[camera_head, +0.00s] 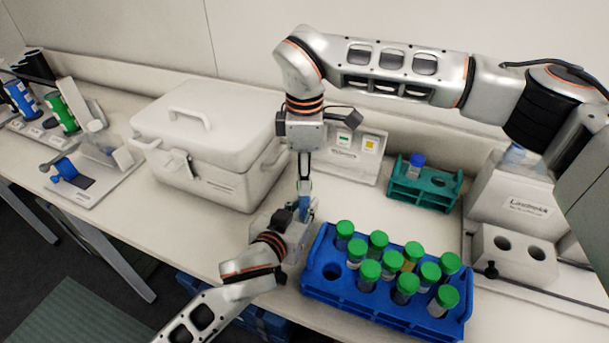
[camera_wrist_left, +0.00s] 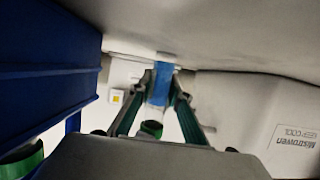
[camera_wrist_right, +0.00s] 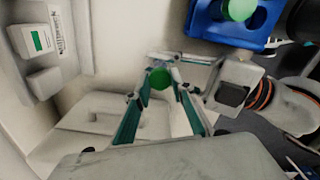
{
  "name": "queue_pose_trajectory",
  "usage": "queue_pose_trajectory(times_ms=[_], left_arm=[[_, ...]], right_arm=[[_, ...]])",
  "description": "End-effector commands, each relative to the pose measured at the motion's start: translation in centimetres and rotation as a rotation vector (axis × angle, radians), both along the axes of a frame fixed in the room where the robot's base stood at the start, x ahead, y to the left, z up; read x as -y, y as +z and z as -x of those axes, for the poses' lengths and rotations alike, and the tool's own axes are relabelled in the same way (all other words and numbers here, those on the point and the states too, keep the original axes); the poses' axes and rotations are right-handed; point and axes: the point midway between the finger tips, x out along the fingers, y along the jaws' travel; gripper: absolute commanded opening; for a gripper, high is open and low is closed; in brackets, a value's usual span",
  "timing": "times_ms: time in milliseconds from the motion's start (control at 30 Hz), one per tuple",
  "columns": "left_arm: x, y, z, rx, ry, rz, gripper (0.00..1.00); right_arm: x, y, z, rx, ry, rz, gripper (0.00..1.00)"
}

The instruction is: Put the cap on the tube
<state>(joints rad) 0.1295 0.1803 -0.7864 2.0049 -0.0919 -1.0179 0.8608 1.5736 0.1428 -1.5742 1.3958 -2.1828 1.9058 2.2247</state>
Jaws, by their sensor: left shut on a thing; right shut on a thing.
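My left gripper (camera_head: 301,214) comes in from below, left of the blue rack. It is shut on a tube with a blue label (camera_wrist_left: 160,82), which also shows in the head view (camera_head: 305,207). My right gripper (camera_head: 304,194) points down from above at the same spot. In the right wrist view its fingertips (camera_wrist_right: 160,82) are shut on a green cap (camera_wrist_right: 160,77). The cap is over the tube, close to the left fingers. Green also shows at the tube's end in the left wrist view (camera_wrist_left: 151,128). I cannot tell whether the cap is seated.
The blue rack (camera_head: 385,308) holds several green-capped tubes and has an empty hole at left. A teal rack (camera_head: 437,199) with a blue-capped tube stands behind. A white lidded box (camera_head: 205,140) is close on the left. A white device with holes (camera_head: 515,255) stands right.

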Motion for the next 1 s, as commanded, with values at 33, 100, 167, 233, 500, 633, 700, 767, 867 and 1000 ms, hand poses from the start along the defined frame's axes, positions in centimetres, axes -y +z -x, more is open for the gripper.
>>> queue_pose_trajectory(times_ms=[33,100,167,233,500,633,700,767,867,1000], left_arm=[[-0.01,-0.05,0.0,-0.001,0.0,0.0,0.0],[-0.01,-0.06,0.01,-0.001,0.0,0.0,0.0],[-0.01,-0.06,0.01,-0.001,0.0,0.0,0.0],[-0.01,-0.06,0.01,-0.001,0.0,0.0,0.0],[-0.01,-0.07,0.01,-0.002,0.0,-0.001,0.0],[-0.03,-0.08,0.01,-0.002,0.001,-0.001,0.0],[-0.03,-0.08,0.01,-0.002,0.001,-0.001,0.0],[-0.03,-0.08,0.01,-0.002,0.001,-0.001,0.0],[-0.02,-0.08,0.0,-0.002,0.001,-0.001,0.0],[-0.03,-0.08,0.01,-0.002,0.001,-0.001,0.0]], right_arm=[[-0.03,0.0,0.02,-0.001,-0.084,-0.001,0.17],[-0.01,-0.04,0.03,-0.001,-0.217,-0.001,0.17],[-0.02,-0.04,0.06,-0.002,-0.332,-0.001,0.17],[-0.04,-0.02,0.03,0.0,-0.463,-0.001,0.17],[-0.07,-0.09,0.09,-0.002,-0.846,0.0,0.17],[-0.02,-0.02,0.04,-0.001,-0.888,0.0,0.17],[-0.01,-0.01,0.02,0.0,-0.888,0.0,0.17],[-0.01,-0.01,0.02,0.0,-0.887,0.0,0.17],[-0.01,-0.01,0.02,0.0,-0.886,0.0,0.17],[-0.02,-0.02,0.02,0.0,-0.885,0.0,0.4]])
